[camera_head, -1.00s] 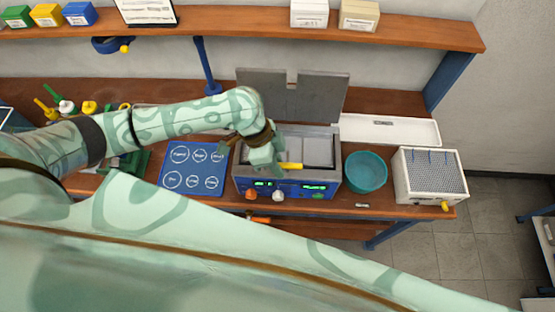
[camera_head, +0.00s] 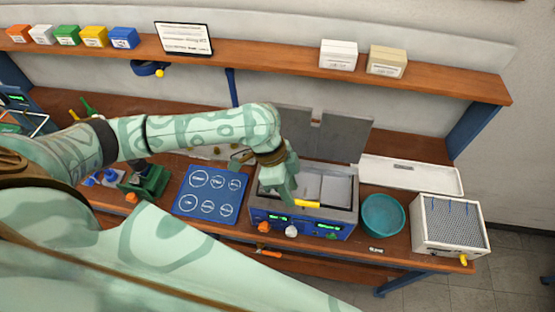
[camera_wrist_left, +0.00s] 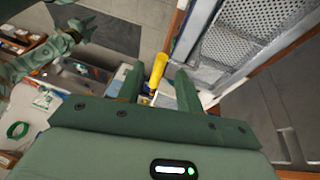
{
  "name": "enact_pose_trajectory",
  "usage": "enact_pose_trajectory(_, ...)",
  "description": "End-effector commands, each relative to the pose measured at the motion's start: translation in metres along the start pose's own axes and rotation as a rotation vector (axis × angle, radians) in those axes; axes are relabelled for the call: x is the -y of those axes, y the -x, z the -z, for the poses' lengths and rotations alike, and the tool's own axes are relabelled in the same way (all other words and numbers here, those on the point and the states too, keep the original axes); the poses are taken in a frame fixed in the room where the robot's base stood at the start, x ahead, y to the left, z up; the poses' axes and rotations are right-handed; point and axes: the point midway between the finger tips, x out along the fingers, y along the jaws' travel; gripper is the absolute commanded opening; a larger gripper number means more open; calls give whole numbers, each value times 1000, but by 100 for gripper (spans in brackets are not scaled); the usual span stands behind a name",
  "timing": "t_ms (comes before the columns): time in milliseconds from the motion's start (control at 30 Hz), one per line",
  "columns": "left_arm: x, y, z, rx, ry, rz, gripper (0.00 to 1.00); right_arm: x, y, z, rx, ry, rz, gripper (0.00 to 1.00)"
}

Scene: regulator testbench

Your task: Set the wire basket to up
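The wire basket shows in the left wrist view as a grey perforated metal basket (camera_wrist_left: 235,35) at the upper right. Its yellow handle (camera_wrist_left: 157,70) stands out between my left gripper's fingers (camera_wrist_left: 158,90), with a gap seen beside it. In the head view the yellow handle (camera_head: 307,204) lies at the front edge of the blue-fronted bath (camera_head: 305,222), right beside my left gripper (camera_head: 290,193). The gripper is open around the handle and partly hides the bath. A mint arm end (camera_wrist_left: 76,28) shows small in the wrist view; its finger state is unclear.
A teal bowl (camera_head: 383,215) and a white box with a mesh top (camera_head: 447,228) stand right of the bath. A blue mat with circles (camera_head: 210,194) lies to the left. The bath's raised grey lids (camera_head: 340,140) stand behind, below the shelf (camera_head: 270,50).

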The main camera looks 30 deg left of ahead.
Motion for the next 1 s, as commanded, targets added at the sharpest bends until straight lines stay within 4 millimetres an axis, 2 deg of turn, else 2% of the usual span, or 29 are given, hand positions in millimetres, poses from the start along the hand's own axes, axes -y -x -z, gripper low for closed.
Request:
enact_pose_trajectory(33, 1, 16, -1, 2, -3, 6, 36, 0, 0, 0, 0, 0, 0, 36)
enact_pose_trajectory(200, 1, 63, -1, 0, -2, 6, 36, 0, 0, 0, 0, 0, 0, 36)
enact_pose_trajectory(300, 1, 86, 0, 0, -2, 6, 36, 0, -1, 0, 0, 0, 0, 36)
enact_pose_trajectory(433, 0, 108, 0, 0, 0, 5, 36, 0, -1, 0, -1, 0, 0, 36)
enact_pose_trajectory(600, 0, 120, 0, -1, 0, 1, 36, 0, -1, 0, -1, 0, 0, 36)
enact_pose_trajectory(1000, 0, 121, 0, -1, 0, 1, 36, 0, -1, 0, -1, 0, 0, 36)
